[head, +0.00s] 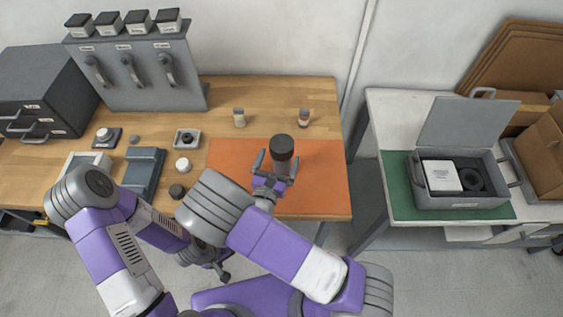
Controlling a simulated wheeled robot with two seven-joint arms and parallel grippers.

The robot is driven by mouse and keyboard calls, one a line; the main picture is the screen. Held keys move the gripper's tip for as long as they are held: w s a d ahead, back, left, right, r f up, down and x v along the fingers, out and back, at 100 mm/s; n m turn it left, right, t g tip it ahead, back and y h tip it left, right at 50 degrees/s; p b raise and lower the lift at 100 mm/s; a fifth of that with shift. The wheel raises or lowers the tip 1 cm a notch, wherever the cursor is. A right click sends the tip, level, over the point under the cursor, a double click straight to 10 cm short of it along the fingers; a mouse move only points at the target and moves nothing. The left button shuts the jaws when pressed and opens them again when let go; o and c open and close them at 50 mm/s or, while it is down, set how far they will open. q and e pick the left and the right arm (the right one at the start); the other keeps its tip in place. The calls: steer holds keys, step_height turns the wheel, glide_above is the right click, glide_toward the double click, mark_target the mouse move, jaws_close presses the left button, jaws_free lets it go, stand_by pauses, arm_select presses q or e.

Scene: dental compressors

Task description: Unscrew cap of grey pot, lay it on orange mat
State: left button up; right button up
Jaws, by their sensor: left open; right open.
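The grey pot (281,168) stands upright on the orange mat (325,180), with its dark cap (282,146) on top. My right gripper (275,163) is open, with one finger on each side of the pot's body, below the cap. I cannot tell whether the fingers touch it. My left gripper (222,272) is low in front of the table, empty and open, and partly hidden by my arms. The left part of the mat is hidden behind my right arm.
Two small bottles (239,118) (304,118) stand behind the mat. Small round parts (183,165), trays and a grey block (144,172) lie to the left. A grey rack (135,75) stands behind. The mat's right side is clear.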

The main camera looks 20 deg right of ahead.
steer(key=x, duration=0.3)
steer(key=shift+w+d, duration=0.2)
steer(key=shift+d, duration=0.1)
steer(key=shift+c, duration=0.2)
steer(key=shift+r, duration=0.1)
steer(key=c, duration=1.5)
